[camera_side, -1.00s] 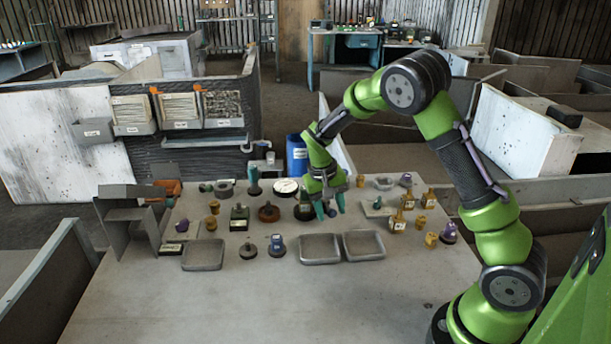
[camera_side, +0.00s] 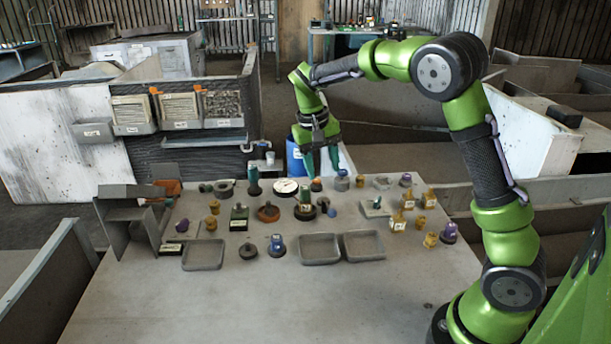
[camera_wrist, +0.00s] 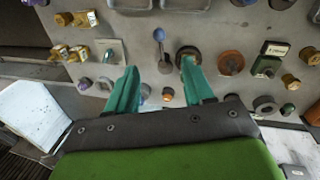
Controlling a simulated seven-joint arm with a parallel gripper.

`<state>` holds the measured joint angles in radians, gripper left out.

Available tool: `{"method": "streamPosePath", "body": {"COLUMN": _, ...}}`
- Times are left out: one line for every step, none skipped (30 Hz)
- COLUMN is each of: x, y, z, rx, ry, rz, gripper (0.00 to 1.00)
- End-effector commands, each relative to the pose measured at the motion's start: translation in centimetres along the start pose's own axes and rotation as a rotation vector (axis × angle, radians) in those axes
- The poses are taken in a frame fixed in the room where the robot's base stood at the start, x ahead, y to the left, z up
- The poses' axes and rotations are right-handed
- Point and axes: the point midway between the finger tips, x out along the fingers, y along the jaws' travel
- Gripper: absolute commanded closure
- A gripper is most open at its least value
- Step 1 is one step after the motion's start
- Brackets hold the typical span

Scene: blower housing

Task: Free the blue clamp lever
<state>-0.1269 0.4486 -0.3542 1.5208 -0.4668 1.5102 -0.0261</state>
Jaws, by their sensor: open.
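The blue clamp lever (camera_wrist: 158,35) shows in the wrist view as a blue knob on a grey arm, beyond my fingertips and near the middle. In the side view its small blue knob (camera_side: 332,212) is on the table beside a dark round part (camera_side: 305,211). My gripper (camera_side: 322,174) is open, with two teal fingers, above the back part of the table. In the wrist view my gripper (camera_wrist: 160,66) has nothing between its fingers, and the lever lies apart from them. How the lever is fastened is too small to tell.
Grey trays (camera_side: 320,249) lie in front of the lever. Brass fittings (camera_side: 397,221) stand to the right, and a green block (camera_side: 239,219) and orange disc (camera_side: 268,212) to the left. A white dial (camera_side: 286,186) is at the back. The table's front (camera_side: 270,305) is clear.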

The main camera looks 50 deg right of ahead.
Motion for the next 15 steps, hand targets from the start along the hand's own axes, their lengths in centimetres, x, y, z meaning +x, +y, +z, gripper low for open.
{"method": "streamPosePath", "body": {"x": -1.0, "y": -0.1, "z": 0.0, "rx": -0.001, "ry": 0.004, "rz": -0.002, "gripper": 0.48}}
{"method": "streamPosePath", "body": {"x": -1.4, "y": -0.1, "z": 0.0, "rx": -0.001, "ry": 0.002, "rz": -0.002, "gripper": 0.48}}
{"method": "streamPosePath", "body": {"x": -2.0, "y": -0.1, "z": 0.0, "rx": -0.001, "ry": 0.002, "rz": -0.001, "gripper": 0.48}}
{"method": "streamPosePath", "body": {"x": -2.4, "y": -0.1, "z": 0.0, "rx": -0.001, "ry": 0.002, "rz": 0.000, "gripper": 0.48}}
{"method": "streamPosePath", "body": {"x": -2.7, "y": -0.1, "z": 0.0, "rx": -0.001, "ry": 0.002, "rz": 0.000, "gripper": 0.48}}
{"method": "streamPosePath", "body": {"x": -3.0, "y": -0.1, "z": 0.0, "rx": -0.002, "ry": 0.001, "rz": -0.001, "gripper": 0.48}}
{"method": "streamPosePath", "body": {"x": -3.2, "y": -0.1, "z": 0.0, "rx": -0.002, "ry": 0.001, "rz": -0.001, "gripper": 0.48}}
{"method": "streamPosePath", "body": {"x": -3.4, "y": -0.1, "z": 0.0, "rx": -0.002, "ry": 0.001, "rz": -0.001, "gripper": 0.48}}
{"method": "streamPosePath", "body": {"x": -3.5, "y": -0.1, "z": 0.0, "rx": -0.001, "ry": 0.000, "rz": 0.000, "gripper": 0.48}}
{"method": "streamPosePath", "body": {"x": -3.6, "y": 0.0, "z": 0.0, "rx": -0.001, "ry": 0.000, "rz": 0.000, "gripper": 0.48}}
{"method": "streamPosePath", "body": {"x": -3.6, "y": 0.0, "z": 0.0, "rx": -0.001, "ry": 0.000, "rz": 0.000, "gripper": 0.48}}
{"method": "streamPosePath", "body": {"x": -3.7, "y": 0.0, "z": 0.0, "rx": -0.001, "ry": 0.000, "rz": 0.000, "gripper": 0.48}}
{"method": "streamPosePath", "body": {"x": -3.7, "y": 0.0, "z": 0.0, "rx": -0.001, "ry": 0.000, "rz": 0.000, "gripper": 0.48}}
{"method": "streamPosePath", "body": {"x": -3.7, "y": 0.0, "z": 0.0, "rx": -0.001, "ry": 0.000, "rz": 0.000, "gripper": 0.48}}
{"method": "streamPosePath", "body": {"x": -3.6, "y": 0.0, "z": 0.0, "rx": -0.001, "ry": 0.000, "rz": 0.000, "gripper": 0.48}}
